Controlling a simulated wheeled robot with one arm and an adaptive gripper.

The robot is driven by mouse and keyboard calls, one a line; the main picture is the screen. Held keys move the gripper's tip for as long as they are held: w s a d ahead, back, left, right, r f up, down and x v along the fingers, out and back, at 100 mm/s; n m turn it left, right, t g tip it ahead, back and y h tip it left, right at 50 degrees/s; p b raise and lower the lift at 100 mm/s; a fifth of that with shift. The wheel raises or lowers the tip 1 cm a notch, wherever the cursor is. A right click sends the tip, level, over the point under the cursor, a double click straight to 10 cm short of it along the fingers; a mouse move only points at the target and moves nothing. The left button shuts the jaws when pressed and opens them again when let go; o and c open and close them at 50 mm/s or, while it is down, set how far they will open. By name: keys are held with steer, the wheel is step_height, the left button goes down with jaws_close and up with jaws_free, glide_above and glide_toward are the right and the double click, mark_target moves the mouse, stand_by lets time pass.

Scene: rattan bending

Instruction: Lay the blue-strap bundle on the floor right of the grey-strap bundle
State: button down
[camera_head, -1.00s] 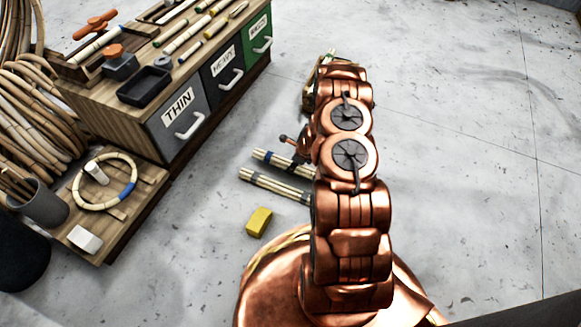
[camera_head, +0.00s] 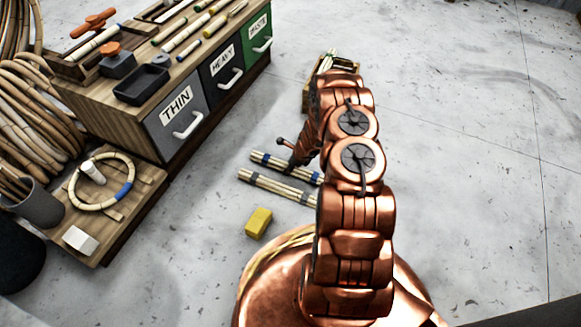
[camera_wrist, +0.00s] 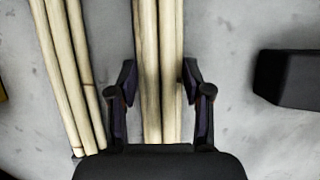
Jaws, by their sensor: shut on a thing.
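The blue-strap bundle (camera_head: 272,161) of pale rattan poles lies at the floor beside the cabinet in the head view, dark blue bands near its ends. My gripper (camera_head: 292,168) reaches down onto its middle. In the wrist view, my gripper (camera_wrist: 158,85) is shut on this bundle (camera_wrist: 150,45), one finger on each side. The grey-strap bundle (camera_head: 275,185) lies roughly parallel and nearer the camera, its right end close to my arm. It also shows at the left of the wrist view (camera_wrist: 68,70), apart from the gripped one. Whether the gripped bundle touches the floor is unclear.
A yellow block (camera_head: 258,222) lies on the floor near the grey-strap bundle. The drawer cabinet (camera_head: 165,150) and a low wooden platform (camera_head: 125,225) stand left. A crate (camera_head: 306,98) stands behind my arm. A dark block (camera_wrist: 287,78) is right in the wrist view. Floor on the right is open.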

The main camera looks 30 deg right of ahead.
steer(key=shift+f, duration=0.1)
steer(key=c, duration=0.5)
jaws_free()
